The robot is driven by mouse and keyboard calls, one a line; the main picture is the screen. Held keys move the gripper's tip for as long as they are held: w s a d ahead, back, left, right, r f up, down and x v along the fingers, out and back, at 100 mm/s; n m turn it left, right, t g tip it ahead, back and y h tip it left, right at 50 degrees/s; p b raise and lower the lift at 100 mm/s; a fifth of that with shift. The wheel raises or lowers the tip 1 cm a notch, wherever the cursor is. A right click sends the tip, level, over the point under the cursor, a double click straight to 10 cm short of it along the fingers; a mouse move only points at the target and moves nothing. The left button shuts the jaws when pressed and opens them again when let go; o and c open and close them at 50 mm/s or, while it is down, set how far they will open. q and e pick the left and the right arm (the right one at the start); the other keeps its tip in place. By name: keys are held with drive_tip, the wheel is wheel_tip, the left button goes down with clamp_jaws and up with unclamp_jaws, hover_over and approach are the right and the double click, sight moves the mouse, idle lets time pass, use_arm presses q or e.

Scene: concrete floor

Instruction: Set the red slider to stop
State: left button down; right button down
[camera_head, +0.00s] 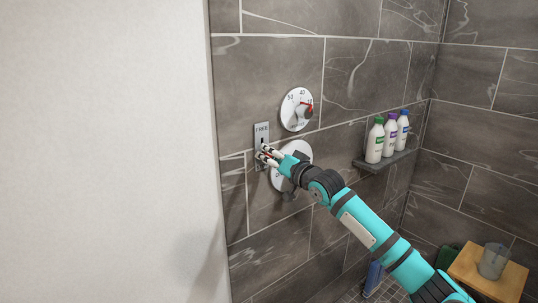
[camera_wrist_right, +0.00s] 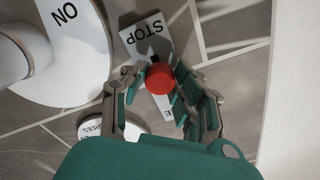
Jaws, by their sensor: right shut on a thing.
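The slider plate (camera_head: 262,130) is a narrow light-grey upright plate on the tiled wall, left of two round white dials. Its label at the upper end is too small to read surely in the head view. The red slider knob (camera_wrist_right: 159,78) is round and sits over the plate in the right wrist view. The word STOP (camera_wrist_right: 146,33) is upside down at one plate end there; the other label is mostly hidden, only an E shows. My right gripper (camera_wrist_right: 152,84) is shut on the red knob, a finger on each side. The slider's exact position is hard to tell. My left gripper is out of view.
A temperature dial (camera_head: 296,109) is above right of the plate. A second white dial (camera_wrist_right: 80,60) marked ON is close to my right gripper. Several bottles (camera_head: 388,136) stand on a shelf. A wooden stool (camera_head: 470,270) holds a cup. A pale wall fills the left.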

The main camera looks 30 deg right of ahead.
drive_tip(key=c, duration=1)
unclamp_jaws()
drive_tip(key=shift+f, duration=0.25)
drive_tip(key=s, duration=0.8)
drive_tip(key=s+d, duration=0.1)
drive_tip(key=s, duration=0.3)
